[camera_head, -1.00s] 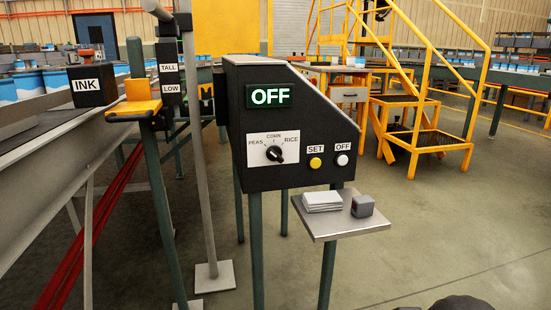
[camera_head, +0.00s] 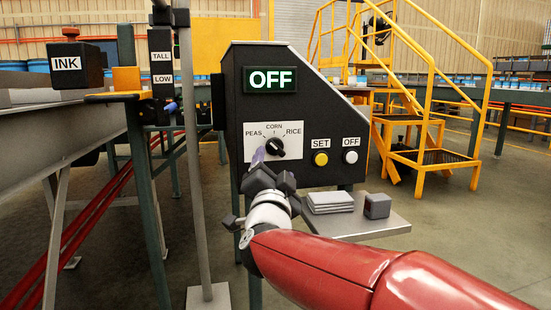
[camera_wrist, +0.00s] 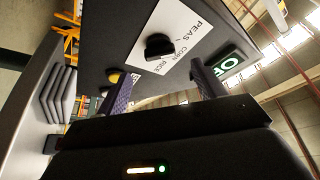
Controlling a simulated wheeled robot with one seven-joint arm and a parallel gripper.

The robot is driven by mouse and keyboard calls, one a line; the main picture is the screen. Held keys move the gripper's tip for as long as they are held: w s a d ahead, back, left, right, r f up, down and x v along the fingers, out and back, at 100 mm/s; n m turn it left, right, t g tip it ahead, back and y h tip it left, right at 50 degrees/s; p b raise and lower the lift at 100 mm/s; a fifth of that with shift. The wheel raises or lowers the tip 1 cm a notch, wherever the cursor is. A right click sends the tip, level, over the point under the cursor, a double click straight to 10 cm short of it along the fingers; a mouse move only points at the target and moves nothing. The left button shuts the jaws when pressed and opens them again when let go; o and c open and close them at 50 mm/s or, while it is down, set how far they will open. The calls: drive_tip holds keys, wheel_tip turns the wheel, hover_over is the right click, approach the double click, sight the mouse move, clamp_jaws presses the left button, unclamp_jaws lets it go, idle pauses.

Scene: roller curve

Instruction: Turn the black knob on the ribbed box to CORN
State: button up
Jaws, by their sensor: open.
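The black knob (camera_head: 274,147) sits on a white dial plate (camera_head: 289,135) marked PEAS, CORN and RICE, on the front of a dark box (camera_head: 310,100). I cannot tell which word the knob points at. A green display (camera_head: 270,80) above reads OFF. My gripper (camera_head: 268,166) is just below and in front of the dial, partly covering the plate's lower left. In the wrist view, the open gripper (camera_wrist: 160,72) has a finger on each side, and the knob (camera_wrist: 158,46) shows beyond and between the fingertips, seemingly untouched.
A yellow SET button (camera_head: 320,159) and a white OFF button (camera_head: 350,157) are right of the dial. A shelf (camera_head: 375,222) below holds white sheets (camera_head: 330,202) and a small dark block (camera_head: 377,206). A grey post (camera_head: 194,180) stands left of the box.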

sight(277, 150)
drive_tip(key=x, duration=0.7)
drive_tip(key=shift+w, duration=0.1)
drive_tip(key=shift+c, duration=0.3)
drive_tip(key=c, duration=0.9)
